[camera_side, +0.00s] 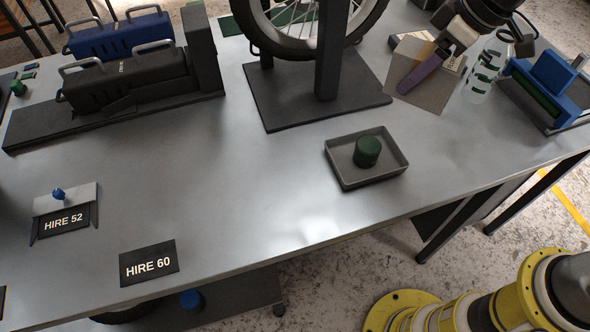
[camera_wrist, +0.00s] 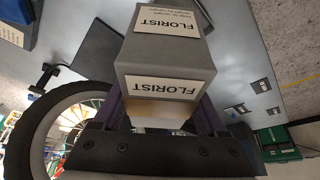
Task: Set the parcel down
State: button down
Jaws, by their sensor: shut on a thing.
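The parcel (camera_side: 428,98) is a grey box at the upper right of the side view, by the table's far right part. In the wrist view the parcel (camera_wrist: 165,53) fills the upper middle, with white "FLORIST" labels on two faces. My gripper (camera_side: 412,80) is shut on it, a purple finger lying along its near side. The other finger is hidden in the side view; both show beside the parcel in the wrist view. I cannot tell whether the parcel's underside touches the table.
A clear bottle with green marks (camera_side: 483,75) stands close right of the parcel, with a blue device (camera_side: 548,85) beyond. The bike stand's dark base (camera_side: 290,105) is to the left. A grey tray (camera_side: 349,179) holds a green cylinder (camera_side: 367,151). The table's front middle (camera_side: 220,190) is clear.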

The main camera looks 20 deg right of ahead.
jog(key=s+a+f+n+g+y, duration=0.1)
jog(key=s+a+f+n, duration=0.15)
jog(key=a, duration=0.85)
jog(key=s+a+f+n+g, duration=0.1)
jog(key=s+a+f+n, duration=0.15)
jog(key=a, duration=0.85)
jog(key=w+a+f, duration=0.9)
jog(key=shift+a, duration=0.15)
jog(key=shift+w+a+f, duration=0.25)
jog(key=shift+f, duration=0.2)
jog(key=shift+w+a+f, duration=0.2)
jog(key=shift+a+f, duration=0.05)
jog(key=shift+f, duration=0.2)
jog(key=shift+f+n, duration=0.3)
jog(key=shift+f, duration=1.05)
jog(key=shift+f, duration=0.15)
grip_release()
jog(key=shift+s+f, duration=0.1)
